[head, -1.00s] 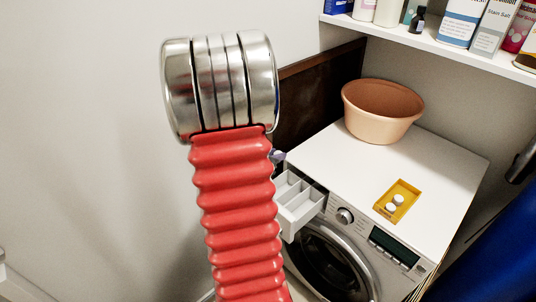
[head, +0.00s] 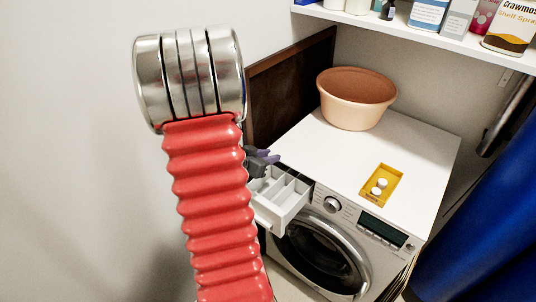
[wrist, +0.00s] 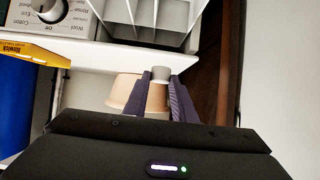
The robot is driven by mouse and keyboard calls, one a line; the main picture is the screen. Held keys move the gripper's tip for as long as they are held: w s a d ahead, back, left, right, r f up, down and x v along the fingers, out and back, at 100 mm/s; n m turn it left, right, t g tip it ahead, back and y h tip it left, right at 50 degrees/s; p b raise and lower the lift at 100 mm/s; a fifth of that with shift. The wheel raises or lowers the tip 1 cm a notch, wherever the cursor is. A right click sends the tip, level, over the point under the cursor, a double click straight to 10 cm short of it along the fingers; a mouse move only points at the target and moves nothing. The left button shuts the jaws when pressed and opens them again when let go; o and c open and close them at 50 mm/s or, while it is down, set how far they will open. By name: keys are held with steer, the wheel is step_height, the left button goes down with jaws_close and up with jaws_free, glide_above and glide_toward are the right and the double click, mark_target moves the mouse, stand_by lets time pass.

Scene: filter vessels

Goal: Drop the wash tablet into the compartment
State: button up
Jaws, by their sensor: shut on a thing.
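My gripper (wrist: 160,85) is shut on a small pale round wash tablet (wrist: 161,73), held between the tips of its dark purple fingers in the wrist view. In the head view my gripper (head: 265,158) shows only in part beside my red arm, and the held tablet cannot be made out. The white detergent drawer (head: 270,217) is pulled out of the washing machine, with its divided compartments open at the top. In the head view the fingertips appear just above the drawer's back edge. The drawer also shows at the top of the wrist view (wrist: 150,40).
On the white machine top (head: 330,155), a yellow tray (head: 371,200) holds two white tablets, and a terracotta tub (head: 356,100) stands at the back. A dark brown panel (head: 290,88) rises behind the drawer. A shelf of bottles (head: 430,38) hangs above; something blue (head: 480,220) is at right.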

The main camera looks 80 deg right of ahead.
steer(key=shift+f, duration=2.5)
steer(key=o, duration=1.1)
steer(key=shift+a, duration=0.1)
steer(key=v, duration=1.3)
steer(key=shift+a+r, duration=0.2)
steer(key=shift+a, duration=0.1)
steer(key=shift+w, duration=0.1)
